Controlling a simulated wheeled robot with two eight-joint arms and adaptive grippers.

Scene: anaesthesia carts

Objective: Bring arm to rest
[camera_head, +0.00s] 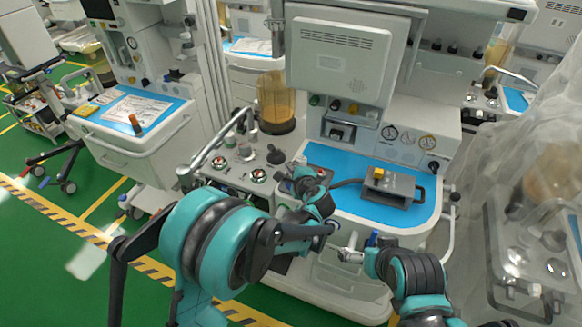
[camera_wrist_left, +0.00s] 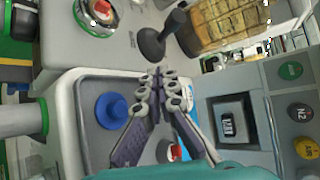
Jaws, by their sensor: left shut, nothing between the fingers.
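My left arm comes in from the left in the head view, teal and black. Its gripper (camera_head: 284,176) is over the left part of the anaesthesia cart (camera_head: 345,225), near the edge of its blue worktop. In the left wrist view the two grey fingers (camera_wrist_left: 158,84) meet at their tips with nothing between them. They point at the cart's panel, close to a black knob (camera_wrist_left: 152,42) and a blue round knob (camera_wrist_left: 112,110). My right arm comes in at the bottom right of the head view. Its end (camera_head: 350,255) is in front of the cart, and its finger state is unclear.
A grey device with a yellow knob (camera_head: 388,187) sits on the blue worktop (camera_head: 335,160). An amber canister (camera_head: 275,102) stands behind the panel. Another cart (camera_head: 135,135) stands at left, and a plastic-covered one (camera_head: 535,220) at right. Green floor (camera_head: 45,240) is open at lower left.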

